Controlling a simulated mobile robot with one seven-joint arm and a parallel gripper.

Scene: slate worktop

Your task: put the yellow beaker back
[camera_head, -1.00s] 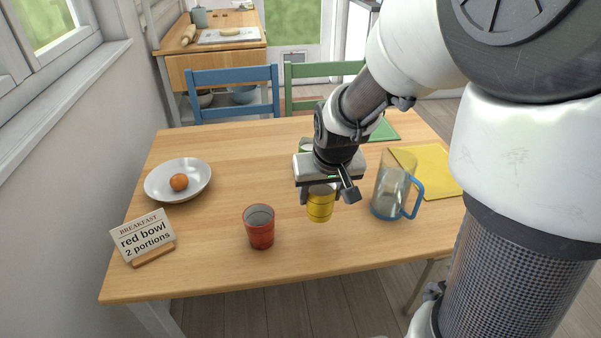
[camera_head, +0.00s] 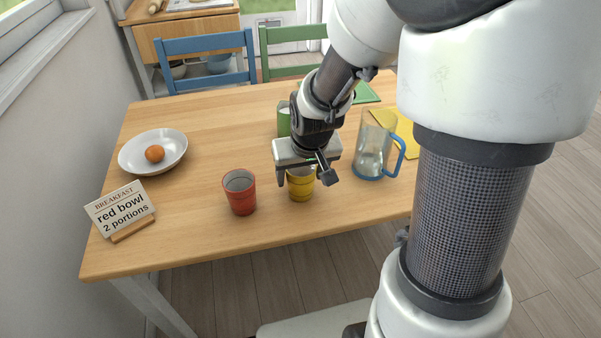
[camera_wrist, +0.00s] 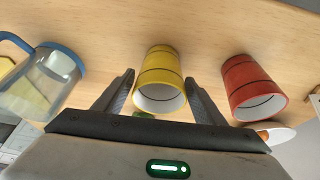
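The yellow beaker (camera_head: 301,189) stands upright on the wooden table, to the right of the red beaker (camera_head: 240,196). My gripper (camera_head: 304,177) is above it, pointing down, with one finger on each side. In the wrist view, the yellow beaker (camera_wrist: 163,68) shows between the fingertips of my gripper (camera_wrist: 159,78), with narrow gaps at its sides. The gripper looks open. The beaker's rim is partly hidden by the gripper in the head view. The red beaker (camera_wrist: 250,78) also shows in the wrist view, clear of the fingers.
A glass jug with a blue handle (camera_head: 370,155) stands close to the right of my gripper. A green beaker (camera_head: 284,120) is behind it, partly hidden. A white bowl (camera_head: 132,152) with an orange fruit and a sign (camera_head: 122,209) are at left. The front table edge is near.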

